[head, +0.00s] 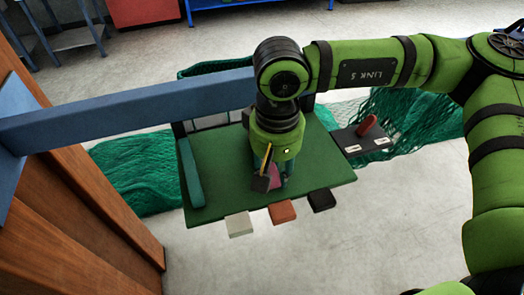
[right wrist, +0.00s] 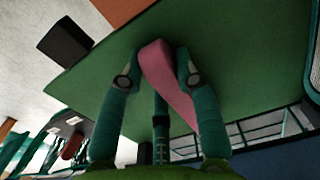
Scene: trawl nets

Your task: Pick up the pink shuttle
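The pink shuttle (head: 274,183) shows as a small patch beside my right gripper's fingers over the green board (head: 222,187). In the right wrist view the shuttle (right wrist: 157,68) is a long pink piece lying between the fingertips, against both as far as I can see. My right gripper (right wrist: 158,66) points down at the board (right wrist: 235,60) with its fingers closed in on the shuttle. In the head view the gripper (head: 272,180) is partly hidden by its own wrist. I cannot tell whether the shuttle is clear of the board. My left gripper is not in view.
A dark plate (head: 350,143) with a red piece (head: 367,124) is at right. Green nets (head: 130,180) lie around.

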